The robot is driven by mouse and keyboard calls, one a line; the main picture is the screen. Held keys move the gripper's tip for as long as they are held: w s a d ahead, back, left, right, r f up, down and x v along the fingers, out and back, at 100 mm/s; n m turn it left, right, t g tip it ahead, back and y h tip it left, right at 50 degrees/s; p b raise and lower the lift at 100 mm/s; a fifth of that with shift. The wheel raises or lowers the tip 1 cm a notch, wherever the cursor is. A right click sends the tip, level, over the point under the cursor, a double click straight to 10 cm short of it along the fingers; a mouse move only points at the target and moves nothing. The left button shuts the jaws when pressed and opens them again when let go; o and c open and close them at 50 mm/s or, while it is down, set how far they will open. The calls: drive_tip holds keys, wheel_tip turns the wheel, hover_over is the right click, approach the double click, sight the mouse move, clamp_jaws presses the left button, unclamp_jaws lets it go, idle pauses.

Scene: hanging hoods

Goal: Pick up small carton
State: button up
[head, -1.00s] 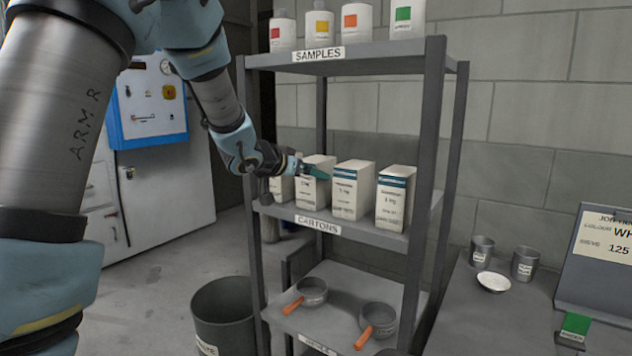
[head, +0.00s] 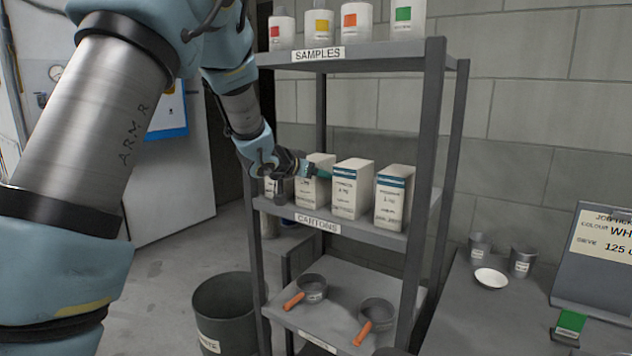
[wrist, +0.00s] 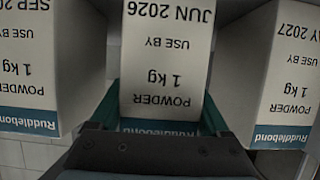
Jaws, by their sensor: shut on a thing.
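A white carton with a blue-teal band (head: 313,194) stands second from the left in a row on the middle shelf. In the wrist view it fills the centre upside down, reading "POWDER 1 kg, USE BY JUN 2026" (wrist: 165,60). My gripper (head: 321,174) is shut on this carton, with a teal finger along each side; the fingers also show in the wrist view (wrist: 160,115). I see no clear gap under the carton, and its base looks to be at shelf level. The leftmost carton (head: 279,190) is partly hidden by my gripper.
Similar cartons (head: 351,192) and (head: 393,200) stand close on the right. Sample bottles (head: 355,22) are on the shelf above. Two orange-handled sieves (head: 313,288) lie below. A grey bin (head: 224,318) stands at front left. Shelf posts (head: 418,190) flank the row.

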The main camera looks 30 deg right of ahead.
clamp_jaws()
drive_tip(key=shift+r, duration=0.2)
idle(0.3)
